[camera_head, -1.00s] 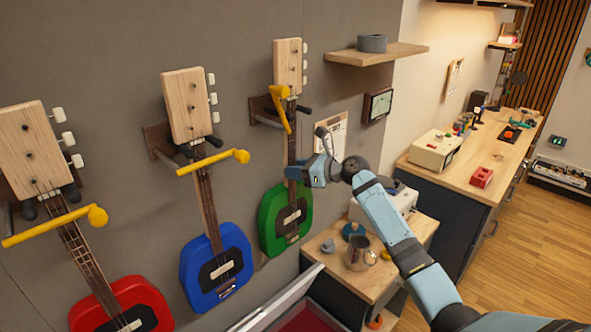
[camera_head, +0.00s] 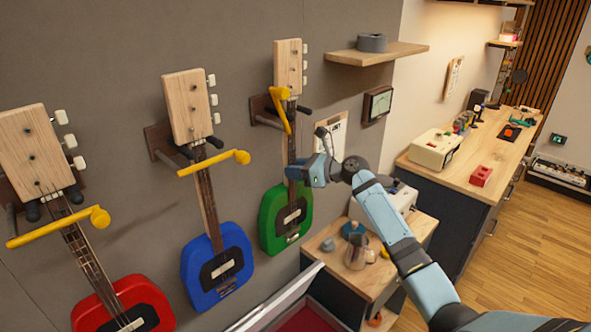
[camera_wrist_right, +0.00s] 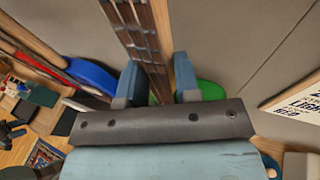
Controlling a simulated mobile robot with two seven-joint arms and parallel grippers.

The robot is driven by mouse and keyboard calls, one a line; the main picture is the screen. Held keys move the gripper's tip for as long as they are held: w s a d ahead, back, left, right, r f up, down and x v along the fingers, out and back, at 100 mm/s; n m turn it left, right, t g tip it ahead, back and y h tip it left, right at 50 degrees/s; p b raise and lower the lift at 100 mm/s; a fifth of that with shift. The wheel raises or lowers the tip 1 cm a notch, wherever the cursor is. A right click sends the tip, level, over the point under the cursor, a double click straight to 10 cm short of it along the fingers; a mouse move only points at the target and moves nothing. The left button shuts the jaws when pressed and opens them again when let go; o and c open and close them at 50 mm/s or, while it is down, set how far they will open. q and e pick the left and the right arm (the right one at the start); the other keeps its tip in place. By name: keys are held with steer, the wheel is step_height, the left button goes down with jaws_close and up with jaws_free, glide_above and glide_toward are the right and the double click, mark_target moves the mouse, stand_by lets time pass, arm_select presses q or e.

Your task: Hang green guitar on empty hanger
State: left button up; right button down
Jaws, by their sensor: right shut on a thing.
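The green guitar (camera_head: 284,218) hangs upright at the wall hanger (camera_head: 268,110) on the right of the row. A yellow bar (camera_head: 281,112) lies across its neck, tilted steeply. My right gripper (camera_head: 305,172) is shut on the green guitar's neck just above the body. In the right wrist view the neck (camera_wrist_right: 138,38) runs between the two blue fingers (camera_wrist_right: 158,82), with a bit of the green body (camera_wrist_right: 210,90) behind. Whether the hanger bears the guitar's weight is hard to tell. My left gripper is out of view.
A blue guitar (camera_head: 217,268) and a red guitar (camera_head: 125,305) hang to the left, each with a yellow bar across the neck. A wooden shelf (camera_head: 375,54) sits at upper right. A small cabinet with a metal jug (camera_head: 358,252) stands below my right arm.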

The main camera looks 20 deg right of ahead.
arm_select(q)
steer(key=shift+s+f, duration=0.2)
arm_select(e)
steer(key=shift+f, duration=0.4)
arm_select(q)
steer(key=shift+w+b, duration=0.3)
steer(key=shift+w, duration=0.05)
arm_select(e)
steer(key=shift+f, duration=0.65)
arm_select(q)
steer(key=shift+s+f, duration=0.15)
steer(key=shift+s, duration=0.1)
arm_select(e)
steer(key=c, duration=0.8)
jaws_free()
arm_select(q)
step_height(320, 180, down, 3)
steer(key=b, duration=0.2)
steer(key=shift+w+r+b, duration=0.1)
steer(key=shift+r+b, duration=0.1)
steer(key=shift+b, duration=0.15)
arm_select(e)
steer(key=shift+o, duration=0.2)
steer(key=v, duration=1.4)
